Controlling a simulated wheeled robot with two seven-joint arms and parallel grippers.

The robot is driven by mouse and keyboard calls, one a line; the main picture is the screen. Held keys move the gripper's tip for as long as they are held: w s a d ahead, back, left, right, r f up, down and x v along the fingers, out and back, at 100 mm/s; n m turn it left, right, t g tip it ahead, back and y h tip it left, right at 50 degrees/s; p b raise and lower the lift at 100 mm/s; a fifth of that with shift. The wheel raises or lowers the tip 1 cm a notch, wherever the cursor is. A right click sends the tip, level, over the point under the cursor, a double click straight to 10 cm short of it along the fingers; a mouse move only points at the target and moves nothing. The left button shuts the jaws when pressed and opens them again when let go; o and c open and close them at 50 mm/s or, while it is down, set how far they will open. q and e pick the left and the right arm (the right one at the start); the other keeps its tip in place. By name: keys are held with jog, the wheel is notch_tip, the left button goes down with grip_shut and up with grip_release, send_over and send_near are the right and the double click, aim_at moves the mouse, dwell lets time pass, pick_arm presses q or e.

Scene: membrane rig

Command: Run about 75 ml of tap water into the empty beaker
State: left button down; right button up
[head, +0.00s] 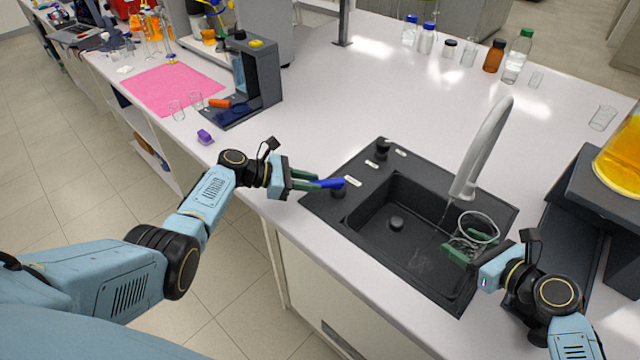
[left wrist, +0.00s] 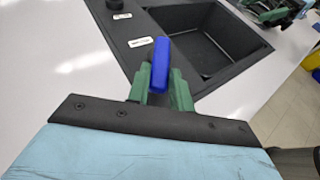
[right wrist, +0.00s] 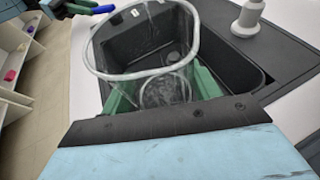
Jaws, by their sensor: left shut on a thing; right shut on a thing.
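A clear beaker (head: 478,226) is over the right part of the black sink, close below the end of the grey tap spout (head: 464,185). My right gripper (head: 462,248) is shut on it; its rim (right wrist: 140,74) shows tilted in the right wrist view. A faint thin line hangs below the spout; I cannot tell whether it is running water or whether it enters the beaker. The water level cannot be read. My left gripper (head: 305,182) is shut on a blue lever (head: 330,183) at the sink's left corner, also seen in the left wrist view (left wrist: 160,65).
The sink basin (head: 385,225) is open, with a round drain. A black knob (head: 383,148) stands at its back left. Several bottles stand along the back; an orange-filled flask (head: 622,160) stands at the right.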

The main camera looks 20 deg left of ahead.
pick_arm(q)
jog(key=shift+w+a+f+m+g, duration=0.15)
jog(key=shift+w+a+m+g, duration=0.1)
jog(key=shift+m+g, duration=0.2)
jog(key=shift+d+m+g+h, duration=0.1)
jog(key=shift+m+g+h, duration=0.15)
jog(key=shift+g+h, duration=0.15)
jog(key=c, duration=1.2)
grip_release()
jog(key=shift+w, duration=0.1)
jog(key=shift+c, duration=0.2)
jog(key=v, duration=1.2)
